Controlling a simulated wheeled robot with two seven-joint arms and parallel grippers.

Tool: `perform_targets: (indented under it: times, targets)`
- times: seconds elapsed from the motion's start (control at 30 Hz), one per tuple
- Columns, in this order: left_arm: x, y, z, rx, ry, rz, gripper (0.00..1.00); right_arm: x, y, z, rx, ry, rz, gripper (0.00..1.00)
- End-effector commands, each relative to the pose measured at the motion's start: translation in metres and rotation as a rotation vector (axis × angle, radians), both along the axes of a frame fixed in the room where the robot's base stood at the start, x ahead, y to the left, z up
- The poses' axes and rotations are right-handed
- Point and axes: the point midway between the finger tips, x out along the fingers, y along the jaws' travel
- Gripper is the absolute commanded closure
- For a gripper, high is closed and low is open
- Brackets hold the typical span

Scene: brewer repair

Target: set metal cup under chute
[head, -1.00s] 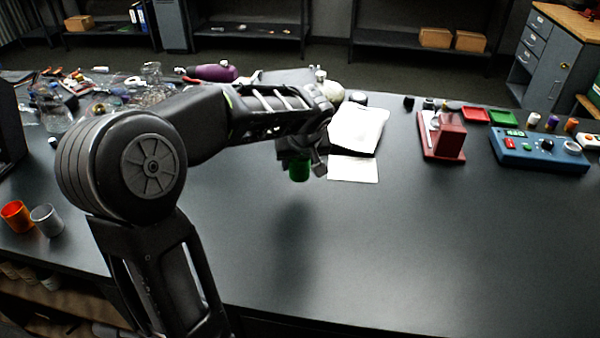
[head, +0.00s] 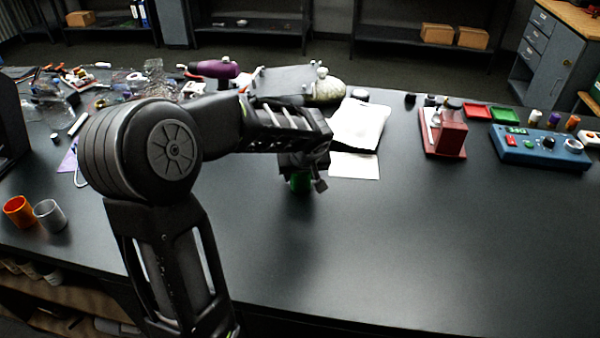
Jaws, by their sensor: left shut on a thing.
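A grey metal cup (head: 50,214) stands upright at the left front of the dark table, beside an orange cup (head: 18,211). My left gripper (head: 301,173) is far to the right of the metal cup, near the table's middle. My right gripper is not in view.
White papers (head: 357,128) lie just beyond my left gripper. A blue control box (head: 541,148) and red and green trays (head: 504,115) stand at the right. Clutter and a purple tool (head: 214,69) lie at the back left. The table's front middle and right are clear.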

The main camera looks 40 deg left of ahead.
Motion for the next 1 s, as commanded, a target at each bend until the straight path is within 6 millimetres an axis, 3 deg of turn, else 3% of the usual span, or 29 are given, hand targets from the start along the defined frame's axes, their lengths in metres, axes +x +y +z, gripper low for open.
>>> perform_targets:
  times: [0.17,0.2,0.43,0.87,1.0]
  targets:
    - [0.000,0.000,-0.004,0.000,-0.001,0.000,0.95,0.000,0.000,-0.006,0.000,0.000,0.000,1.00]
    - [0.000,0.000,-0.002,0.001,-0.001,0.000,0.51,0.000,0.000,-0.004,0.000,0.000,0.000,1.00]
    - [0.000,0.000,-0.002,0.000,0.000,0.000,0.32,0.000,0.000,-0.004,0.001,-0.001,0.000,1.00]
    - [-0.001,-0.002,0.005,0.001,-0.002,0.000,0.32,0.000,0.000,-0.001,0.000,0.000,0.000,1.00]
    - [-0.007,-0.009,0.022,0.001,-0.006,-0.001,0.32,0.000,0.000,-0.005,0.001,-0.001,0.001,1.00]
